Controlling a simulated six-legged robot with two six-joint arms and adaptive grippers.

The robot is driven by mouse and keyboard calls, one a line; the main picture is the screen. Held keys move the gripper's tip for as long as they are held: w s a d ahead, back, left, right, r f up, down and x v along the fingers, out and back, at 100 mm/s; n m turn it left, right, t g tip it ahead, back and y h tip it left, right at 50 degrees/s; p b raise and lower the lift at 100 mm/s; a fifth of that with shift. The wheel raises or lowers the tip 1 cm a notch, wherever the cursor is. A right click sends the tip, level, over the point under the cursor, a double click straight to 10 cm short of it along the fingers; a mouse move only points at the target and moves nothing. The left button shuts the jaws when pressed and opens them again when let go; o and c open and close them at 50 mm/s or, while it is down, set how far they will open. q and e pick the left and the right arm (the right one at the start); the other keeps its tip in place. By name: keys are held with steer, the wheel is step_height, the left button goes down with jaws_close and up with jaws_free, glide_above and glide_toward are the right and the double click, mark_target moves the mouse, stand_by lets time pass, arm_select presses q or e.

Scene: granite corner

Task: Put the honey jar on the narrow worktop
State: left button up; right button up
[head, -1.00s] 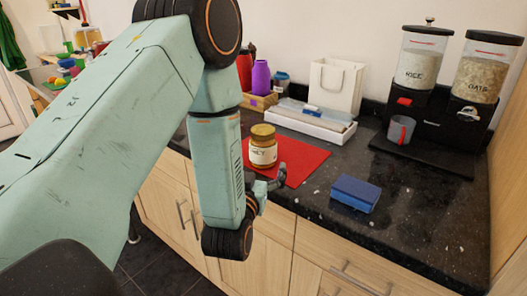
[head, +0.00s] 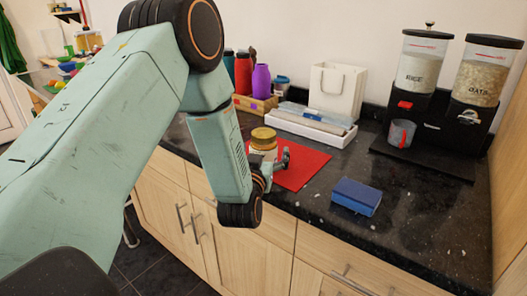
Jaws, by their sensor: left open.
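The honey jar (head: 263,138), with a gold lid and pale label, stands upright on a red mat (head: 303,170) on the black speckled worktop (head: 415,205). My left gripper (head: 283,161) is open at the near side of the jar and covers its lower part. I cannot tell whether the fingers touch the jar or reach around it. I cannot tell whether this worktop is the narrow one. My right gripper is not in view.
A blue box (head: 356,196) lies right of the mat. A white tray (head: 305,128), a white paper bag (head: 337,90) and bottles (head: 261,82) stand behind. A dispenser (head: 425,125) with a grey cup (head: 401,134) is at the back right. The front right worktop is clear.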

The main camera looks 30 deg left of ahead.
mark_target(264, 133)
arm_select(q)
steer(key=c, duration=1.9)
step_height(264, 133, up, 9)
steer(key=shift+r+p, duration=0.2)
steer(key=shift+p, duration=0.9)
steer(key=shift+r, duration=0.35)
